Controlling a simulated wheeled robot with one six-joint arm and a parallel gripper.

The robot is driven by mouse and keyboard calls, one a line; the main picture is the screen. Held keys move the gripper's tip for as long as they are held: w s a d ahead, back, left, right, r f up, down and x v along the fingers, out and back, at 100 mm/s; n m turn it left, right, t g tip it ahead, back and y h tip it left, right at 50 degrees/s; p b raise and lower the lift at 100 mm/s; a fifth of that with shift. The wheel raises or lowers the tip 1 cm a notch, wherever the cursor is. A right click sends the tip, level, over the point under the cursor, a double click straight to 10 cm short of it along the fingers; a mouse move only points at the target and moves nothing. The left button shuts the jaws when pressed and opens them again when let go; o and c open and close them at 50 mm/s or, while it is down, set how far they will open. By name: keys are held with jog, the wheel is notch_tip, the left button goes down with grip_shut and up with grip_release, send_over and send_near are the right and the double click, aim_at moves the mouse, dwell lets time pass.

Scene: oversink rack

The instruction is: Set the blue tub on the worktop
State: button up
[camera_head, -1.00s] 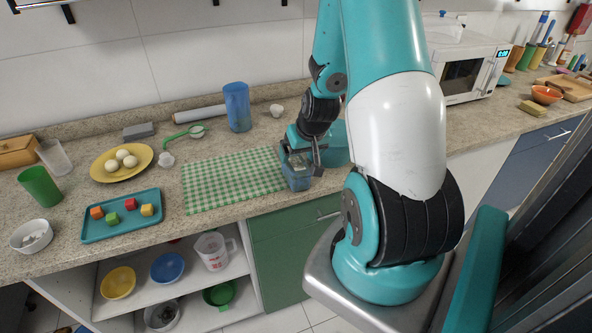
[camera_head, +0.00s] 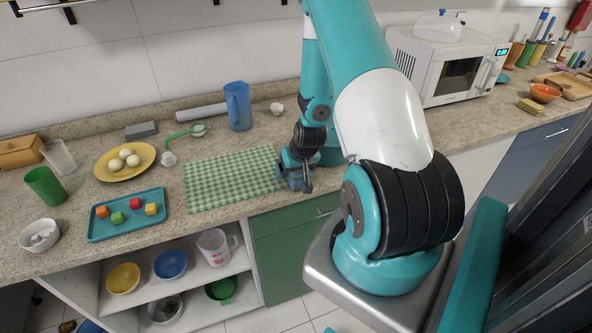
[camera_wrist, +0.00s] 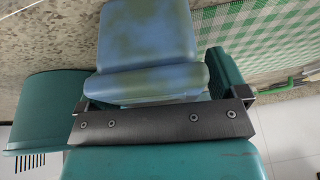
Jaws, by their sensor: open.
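The blue tub (camera_head: 298,183) is at the front part of the worktop (camera_head: 262,216), just right of the green checked mat (camera_head: 232,178). In the wrist view the tub (camera_wrist: 145,45) is blue with darker greenish patches and lies between my fingers. My gripper (camera_head: 297,172) is open around it, low over the worktop. The gripper's dark bar (camera_wrist: 163,115) crosses the wrist view and hides the tub's near part. Whether the tub's base touches the worktop is hard to see.
A teal container (camera_head: 333,150) stands close behind and right of my gripper, large in the wrist view (camera_wrist: 45,110). A blue jug (camera_head: 238,106), a yellow plate (camera_head: 104,171) with eggs and a teal tray (camera_head: 100,232) with cubes lie left. The worktop's front edge is near.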

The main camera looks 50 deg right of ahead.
jog(key=shift+f, duration=0.2)
dwell(0.3)
jog(key=shift+r, duration=0.1)
jog(key=c, duration=1.3)
jog(key=shift+o, duration=0.2)
jog(key=shift+r, duration=0.1)
